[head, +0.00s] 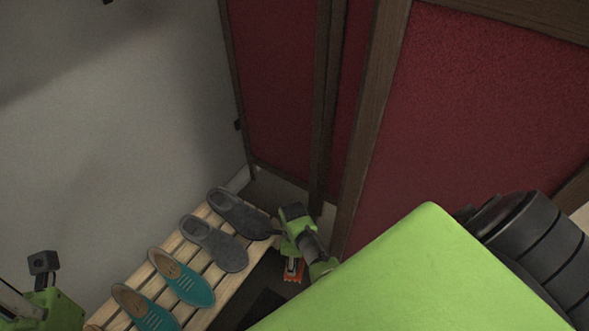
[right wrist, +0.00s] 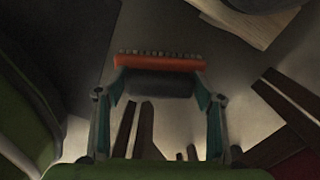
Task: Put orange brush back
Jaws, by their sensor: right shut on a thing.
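The orange brush (right wrist: 160,62) is between the fingertips of my right gripper (right wrist: 160,80). Its bristles point away from the gripper, and a dark part of it lies between the fingers. In the head view the orange brush (head: 293,271) shows just below my right gripper (head: 293,262), beside the end of the slatted bench. The gripper is shut on the brush, which appears clear of any surface. Of my left arm only a green wrist part shows at the lower left of the head view; its fingers are out of frame.
Grey shoes (head: 216,243) and teal shoes (head: 181,277) stand in a row on a slatted wooden bench (head: 228,287). Red panels (head: 480,110) in dark wood frames rise behind and to the right. A grey wall (head: 110,130) is at left.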

